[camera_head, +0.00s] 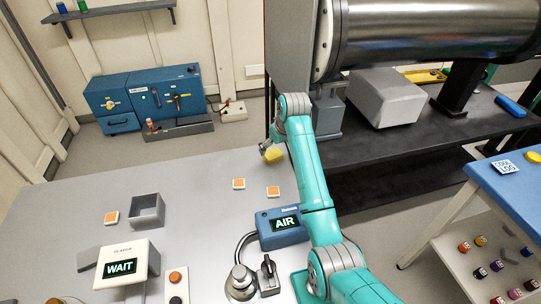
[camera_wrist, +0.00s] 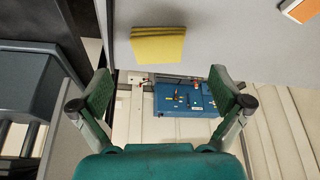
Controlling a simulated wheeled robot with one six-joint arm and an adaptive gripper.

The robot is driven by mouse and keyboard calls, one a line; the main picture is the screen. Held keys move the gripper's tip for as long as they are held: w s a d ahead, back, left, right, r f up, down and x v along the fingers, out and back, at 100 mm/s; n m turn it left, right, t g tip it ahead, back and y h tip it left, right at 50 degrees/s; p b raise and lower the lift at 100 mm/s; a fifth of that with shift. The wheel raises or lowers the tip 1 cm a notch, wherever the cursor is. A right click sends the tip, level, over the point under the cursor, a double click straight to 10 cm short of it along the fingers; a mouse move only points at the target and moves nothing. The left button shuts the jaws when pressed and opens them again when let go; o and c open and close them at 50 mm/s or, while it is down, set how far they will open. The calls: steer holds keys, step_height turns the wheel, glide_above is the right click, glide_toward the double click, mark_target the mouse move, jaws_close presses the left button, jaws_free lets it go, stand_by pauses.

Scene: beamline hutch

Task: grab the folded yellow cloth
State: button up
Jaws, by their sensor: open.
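The folded yellow cloth (camera_head: 274,156) lies on the grey table near its far edge in the head view. In the wrist view the yellow cloth (camera_wrist: 157,45) is at the top centre, flat on the table close to the edge. My gripper (camera_head: 266,146) is at the cloth's far side in the head view, partly hidden by my arm. In the wrist view my gripper (camera_wrist: 162,92) has its two fingers wide apart with nothing between them. The cloth appears beyond the fingertips, apart from them.
The grey table (camera_head: 190,195) holds orange-and-white tiles (camera_head: 239,184), a square open box (camera_head: 147,210), a WAIT display (camera_head: 125,265) and a blue AIR box (camera_head: 283,226). A dark bench (camera_head: 445,130) with a large steel cylinder (camera_head: 430,30) stands to the right.

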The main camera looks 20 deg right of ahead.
mark_target(272, 154)
steer(key=shift+w+x, duration=0.15)
steer(key=shift+x, duration=1.3)
steer(key=shift+w+x, duration=0.15)
steer(key=shift+x, duration=1.25)
steer(key=shift+r, duration=0.1)
steer(key=shift+c, duration=0.3)
steer(key=c, duration=0.8)
